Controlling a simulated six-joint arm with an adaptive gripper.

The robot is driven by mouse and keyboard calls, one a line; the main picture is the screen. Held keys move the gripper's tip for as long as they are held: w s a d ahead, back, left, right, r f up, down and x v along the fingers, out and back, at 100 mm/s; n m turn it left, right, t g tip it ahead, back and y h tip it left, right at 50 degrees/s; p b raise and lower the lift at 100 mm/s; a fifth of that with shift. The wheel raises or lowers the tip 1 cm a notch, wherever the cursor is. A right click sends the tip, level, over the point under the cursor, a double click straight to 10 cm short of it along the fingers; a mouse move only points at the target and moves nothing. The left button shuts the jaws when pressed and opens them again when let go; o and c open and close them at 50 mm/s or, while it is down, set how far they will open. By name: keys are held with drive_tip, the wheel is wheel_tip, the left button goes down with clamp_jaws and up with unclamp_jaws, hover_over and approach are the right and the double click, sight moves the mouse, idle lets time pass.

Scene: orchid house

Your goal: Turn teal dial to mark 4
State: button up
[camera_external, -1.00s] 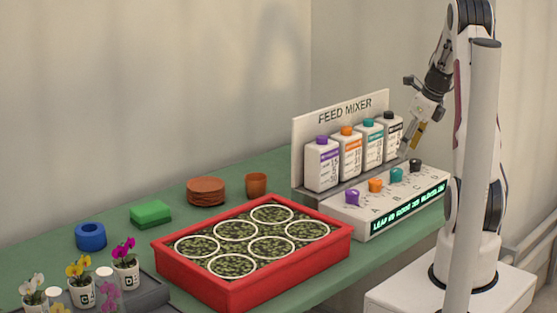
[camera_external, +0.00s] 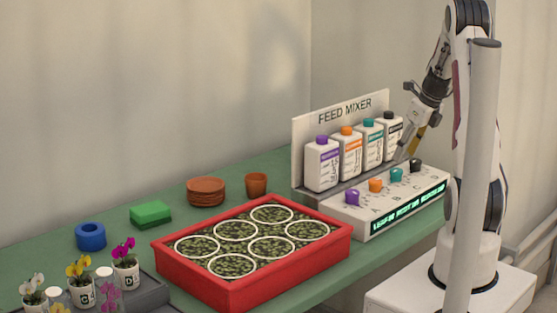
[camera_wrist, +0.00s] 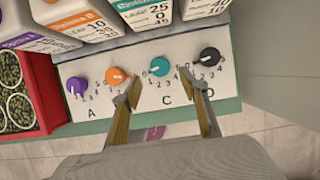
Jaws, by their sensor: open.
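The teal dial (camera_external: 396,174) is the third knob on the feed mixer's front panel, above the letter C. In the wrist view the teal dial (camera_wrist: 159,67) lies between and just beyond my two fingertips, with small numbers around it. I cannot tell exactly which mark it points to. My gripper (camera_wrist: 160,84) is open, its fingers spread on either side of the teal dial's line. In the external view my gripper (camera_external: 403,153) hangs just above the panel by the teal and black dials, and its fingertips are hard to make out.
The orange dial (camera_wrist: 116,77) and black dial (camera_wrist: 209,57) flank the teal one closely; the purple dial (camera_wrist: 76,86) is further left. Several capped bottles (camera_external: 321,167) stand behind the panel. A red tray (camera_external: 190,275) is to the left.

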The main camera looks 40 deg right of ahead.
sight(397, 170)
drive_tip(key=shift+x, duration=2.95)
drive_tip(key=c, duration=1.1)
